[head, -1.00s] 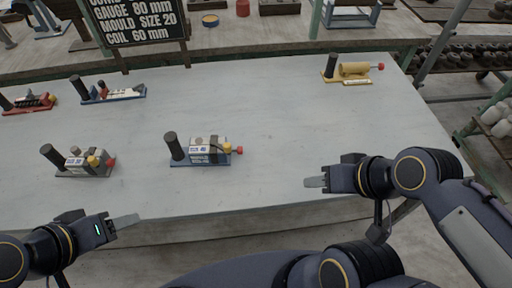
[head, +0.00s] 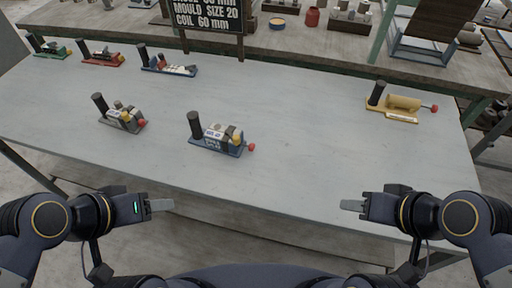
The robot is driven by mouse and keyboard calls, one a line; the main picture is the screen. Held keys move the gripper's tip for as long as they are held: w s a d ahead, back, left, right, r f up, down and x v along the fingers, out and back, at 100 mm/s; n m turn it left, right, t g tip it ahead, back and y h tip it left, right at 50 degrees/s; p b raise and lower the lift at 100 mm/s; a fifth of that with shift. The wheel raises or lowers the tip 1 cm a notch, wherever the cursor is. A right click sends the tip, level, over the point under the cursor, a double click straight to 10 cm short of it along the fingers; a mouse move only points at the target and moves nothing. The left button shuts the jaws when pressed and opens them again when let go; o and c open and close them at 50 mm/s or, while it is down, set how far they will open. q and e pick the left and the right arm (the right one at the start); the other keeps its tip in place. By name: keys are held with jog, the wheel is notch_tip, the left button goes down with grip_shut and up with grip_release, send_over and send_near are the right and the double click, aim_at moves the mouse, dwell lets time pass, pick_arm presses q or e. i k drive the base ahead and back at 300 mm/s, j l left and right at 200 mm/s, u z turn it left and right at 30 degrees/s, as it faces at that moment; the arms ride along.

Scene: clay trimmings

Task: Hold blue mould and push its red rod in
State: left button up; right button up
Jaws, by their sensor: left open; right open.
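A mould with a blue base (head: 212,146) stands on the grey table, just left of the middle. It has a black upright handle (head: 195,125) at its left, a pale labelled block, a yellow knob and a red-tipped rod (head: 251,147) sticking out at its right. Another blue-based mould (head: 181,71) stands further back to the left; a red rod on it cannot be made out. My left gripper (head: 160,205) is open and empty at the table's front edge, to the left of the central mould. My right gripper (head: 352,205) is open and empty at the front edge, to its right.
A grey mould (head: 122,121) with a red knob stands left of the central one. Red (head: 101,58) and green (head: 50,50) moulds are at the far left, a yellow mould (head: 402,104) at the right. The table's right middle is clear.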

aim_at(251, 146)
jog(key=j+z, duration=0.8)
jog(key=i+j, duration=0.05)
jog(key=j, duration=0.1)
